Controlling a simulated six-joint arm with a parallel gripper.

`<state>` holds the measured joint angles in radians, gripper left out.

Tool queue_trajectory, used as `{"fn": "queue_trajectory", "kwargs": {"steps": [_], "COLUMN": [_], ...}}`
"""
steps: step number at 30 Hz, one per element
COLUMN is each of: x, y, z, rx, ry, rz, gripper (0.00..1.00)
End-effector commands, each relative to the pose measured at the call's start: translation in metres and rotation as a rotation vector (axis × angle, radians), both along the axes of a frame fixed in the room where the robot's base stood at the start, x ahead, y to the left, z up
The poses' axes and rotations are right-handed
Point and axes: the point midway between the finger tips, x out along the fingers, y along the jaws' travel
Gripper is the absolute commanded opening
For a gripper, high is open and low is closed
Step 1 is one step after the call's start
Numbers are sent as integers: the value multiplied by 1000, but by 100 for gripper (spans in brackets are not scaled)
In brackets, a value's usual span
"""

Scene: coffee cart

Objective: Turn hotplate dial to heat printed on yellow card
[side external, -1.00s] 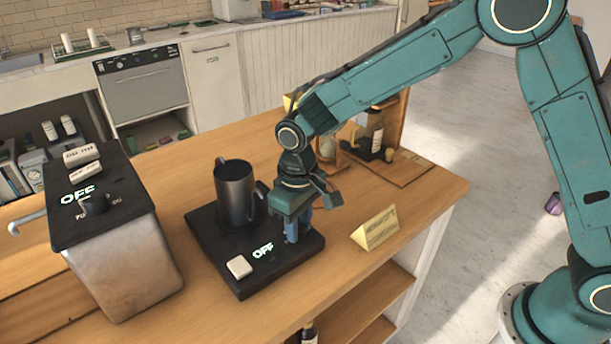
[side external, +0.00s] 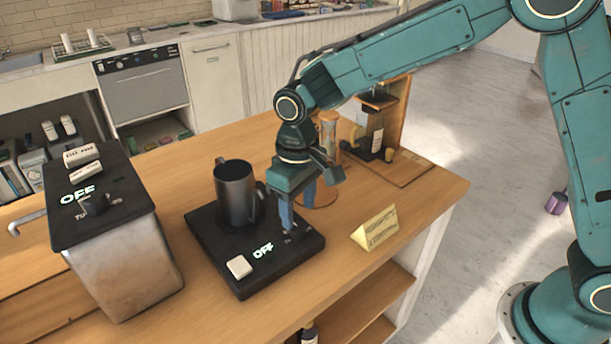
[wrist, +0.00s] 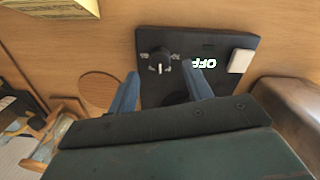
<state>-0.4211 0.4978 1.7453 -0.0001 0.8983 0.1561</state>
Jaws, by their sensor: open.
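The black hotplate (side external: 218,262) lies on the wooden cart, with a dark pitcher (side external: 236,193) standing on it. Its green display (side external: 263,251) reads OFF. The small black dial (wrist: 160,61) shows in the wrist view with a white pointer mark and tiny print around it, too small to read. In the side view the dial is close to the finger tips and hard to make out. My gripper (side external: 298,222) is open above the dial's side of the hotplate. In the wrist view its blue fingers are apart, with the dial beyond their tips. The yellow card (side external: 375,229) stands right of the hotplate; its print is unreadable.
A metal box with a black top (side external: 90,225), its own dial and an OFF display stands at the left. A white block (side external: 239,267) sits on the hotplate's front corner. An hourglass (side external: 328,130) and a wooden stand (side external: 397,120) are behind my gripper.

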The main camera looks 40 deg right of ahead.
Motion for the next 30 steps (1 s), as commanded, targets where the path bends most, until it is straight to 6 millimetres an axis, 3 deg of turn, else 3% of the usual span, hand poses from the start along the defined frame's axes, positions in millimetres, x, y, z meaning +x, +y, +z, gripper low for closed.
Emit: {"fn": "queue_trajectory", "kwargs": {"steps": [9, 15, 21, 30], "x": [1, 0, 0, 0], "y": [0, 0, 0, 0], "z": [57, 81, 91, 92], "rx": [3, 2, 1, 1], "ry": [-6, -3, -2, -2], "rz": [0, 0, 0, 0], "gripper": [50, 50, 50, 50]}}
